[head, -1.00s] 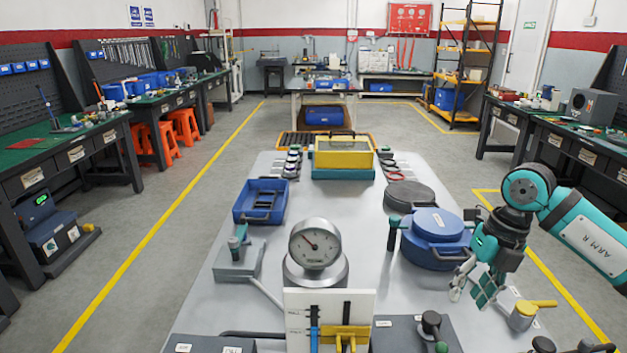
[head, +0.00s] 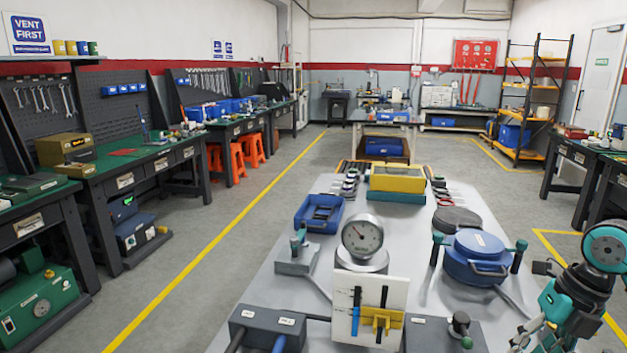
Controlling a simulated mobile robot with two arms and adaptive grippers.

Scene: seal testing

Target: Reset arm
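My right arm comes in at the lower right edge of the head view. Its gripper (head: 531,332) is low beside the right edge of the light grey table (head: 255,315), to the right of the blue round pot (head: 475,262). Its fingers are small and partly cut off at the bottom, and I cannot make out whether they are apart. I see nothing clearly held in them. My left gripper is not in view.
On the table stand a pressure gauge (head: 362,238), a white panel (head: 369,298) with blue and yellow parts, a blue tray (head: 301,222), a yellow box (head: 397,178) and a dark round lid (head: 457,219). Workbenches (head: 118,168) line the left wall. The floor between is clear.

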